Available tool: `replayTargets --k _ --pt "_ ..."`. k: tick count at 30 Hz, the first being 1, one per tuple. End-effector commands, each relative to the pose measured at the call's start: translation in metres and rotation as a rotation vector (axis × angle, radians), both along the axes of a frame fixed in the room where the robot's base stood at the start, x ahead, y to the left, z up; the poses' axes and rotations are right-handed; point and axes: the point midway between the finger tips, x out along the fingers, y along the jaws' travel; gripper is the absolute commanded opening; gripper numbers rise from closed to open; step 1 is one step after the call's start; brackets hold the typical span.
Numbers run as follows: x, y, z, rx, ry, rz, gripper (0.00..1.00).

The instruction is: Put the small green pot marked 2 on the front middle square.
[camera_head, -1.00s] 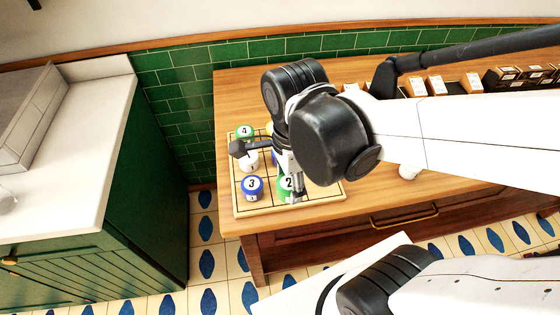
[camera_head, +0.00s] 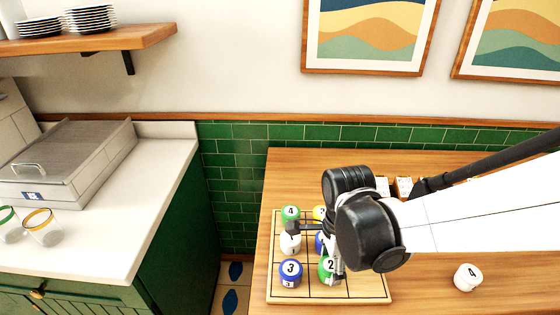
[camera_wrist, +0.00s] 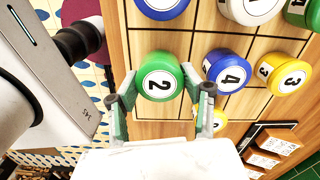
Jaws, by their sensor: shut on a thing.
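The small green pot marked 2 (camera_head: 326,267) stands upright over the front middle square of the gridded wooden board (camera_head: 372,290), right of a blue pot marked 3 (camera_head: 290,272). My gripper (camera_head: 336,272) is shut on it from above. In the wrist view the green pot (camera_wrist: 160,78) sits between the two fingers of my gripper (camera_wrist: 165,92). Whether its base rests on the board is hidden.
Behind it on the board are a white pot (camera_head: 290,243), a green pot marked 4 (camera_head: 290,213), a yellow pot (camera_head: 319,212) and a blue pot marked 4 (camera_wrist: 228,71). The front right square looks clear. A white pot marked 4 (camera_head: 467,277) stands right on the table.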

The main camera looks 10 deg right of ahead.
Motion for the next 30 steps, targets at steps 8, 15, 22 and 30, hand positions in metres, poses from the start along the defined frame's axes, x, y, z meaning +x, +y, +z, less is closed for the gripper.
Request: replayTargets --k 8,15,22,30 --pt "0.0 0.0 -0.014 0.0 0.0 0.0 0.12" --pt "0.0 0.0 -0.015 0.0 0.0 0.0 0.12" --pt "0.0 0.0 -0.017 0.0 0.0 0.0 0.6" --pt "0.0 0.0 -0.016 0.0 0.0 0.0 0.62"
